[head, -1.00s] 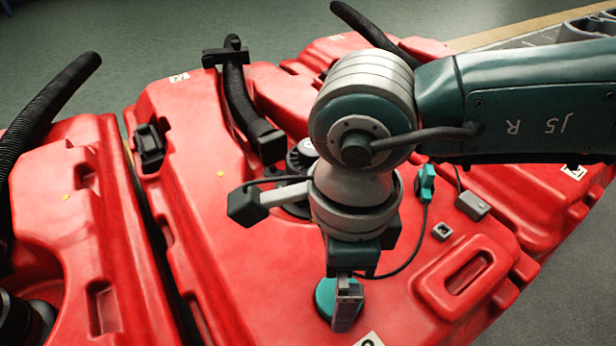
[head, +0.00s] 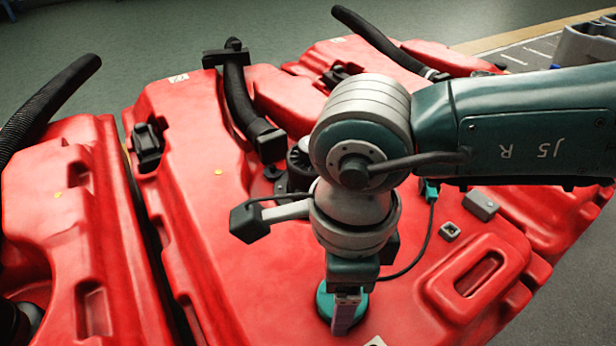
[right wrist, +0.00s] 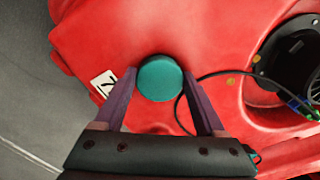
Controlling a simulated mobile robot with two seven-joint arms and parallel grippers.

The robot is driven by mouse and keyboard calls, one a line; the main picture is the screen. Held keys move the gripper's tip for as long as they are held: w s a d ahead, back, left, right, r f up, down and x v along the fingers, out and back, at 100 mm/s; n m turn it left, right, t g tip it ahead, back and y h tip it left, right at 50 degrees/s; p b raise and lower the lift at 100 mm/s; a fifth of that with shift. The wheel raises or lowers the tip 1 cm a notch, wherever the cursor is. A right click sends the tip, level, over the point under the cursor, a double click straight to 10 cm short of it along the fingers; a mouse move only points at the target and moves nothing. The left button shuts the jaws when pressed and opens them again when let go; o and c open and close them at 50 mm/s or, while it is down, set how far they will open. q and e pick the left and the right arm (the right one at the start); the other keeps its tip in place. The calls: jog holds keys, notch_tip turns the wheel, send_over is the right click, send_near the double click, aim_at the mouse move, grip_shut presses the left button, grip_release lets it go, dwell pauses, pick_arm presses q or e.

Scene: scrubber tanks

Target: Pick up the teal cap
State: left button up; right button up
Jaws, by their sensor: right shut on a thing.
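The teal cap (head: 325,300) is a round disc on top of the red tank (head: 235,230), near the bottom of the head view. In the right wrist view the teal cap (right wrist: 160,78) lies between the two purple-grey fingers of my right gripper (right wrist: 161,85). My right gripper (head: 346,308) points down at the cap in the head view and is shut on it. A finger hides part of the cap there. I cannot tell whether the cap is clear of the tank surface. My left gripper is not in view.
Black ribbed hoses (head: 241,100) rise from the red tanks. A dark cable (head: 418,258) runs close beside my right wrist, near a small grey box (head: 481,205) and a square socket (head: 450,231). A black round fitting (right wrist: 295,65) stands right of the cap. Grey floor surrounds the tanks.

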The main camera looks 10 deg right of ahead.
jog(key=c, duration=0.5)
jog(key=shift+r, duration=0.1)
jog(key=shift+c, duration=0.2)
notch_tip(320, 180, up, 20)
jog(key=p, duration=1.1)
jog(key=shift+r+p, duration=0.15)
jog(key=shift+p, duration=0.15)
jog(key=shift+r+p, duration=0.35)
jog(key=shift+r, duration=0.05)
jog(key=shift+r+p, duration=0.3)
jog(key=shift+r, duration=0.1)
jog(key=shift+r+p, duration=2)
jog(key=shift+r, duration=0.45)
